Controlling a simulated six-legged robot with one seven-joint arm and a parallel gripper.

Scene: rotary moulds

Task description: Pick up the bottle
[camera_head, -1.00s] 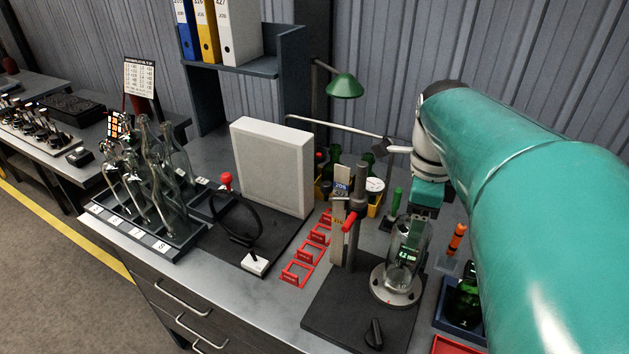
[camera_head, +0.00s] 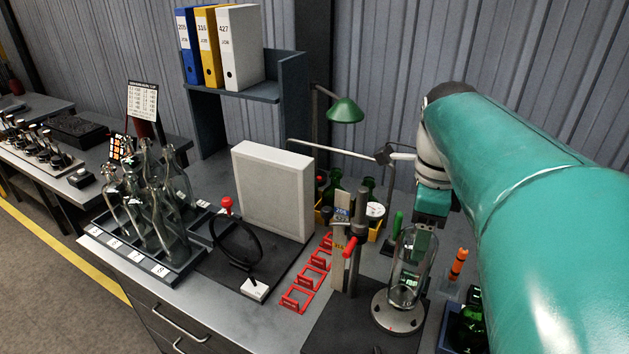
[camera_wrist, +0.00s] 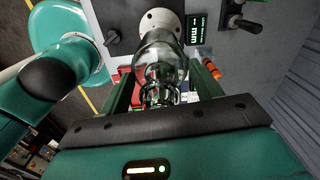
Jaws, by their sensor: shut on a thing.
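A clear glass bottle (camera_head: 408,270) stands upright over the round grey base (camera_head: 398,318) of a gauge stand at the lower right of the head view. I cannot tell whether its bottom touches that base. My gripper (camera_head: 428,238) comes down from above at the bottle's upper part, partly seen past the glass. In the wrist view the bottle (camera_wrist: 160,62) lies between the two green fingers of my gripper (camera_wrist: 160,92), which are shut on it. The bottle's neck is close to the palm.
Several clear bottles stand in a numbered rack (camera_head: 150,262) at the left. A white panel (camera_head: 272,190), a black ring, red frames (camera_head: 298,300) and the stand's post (camera_head: 357,245) are left of the bottle. Green bottles (camera_head: 470,318) sit in a blue tray at the right.

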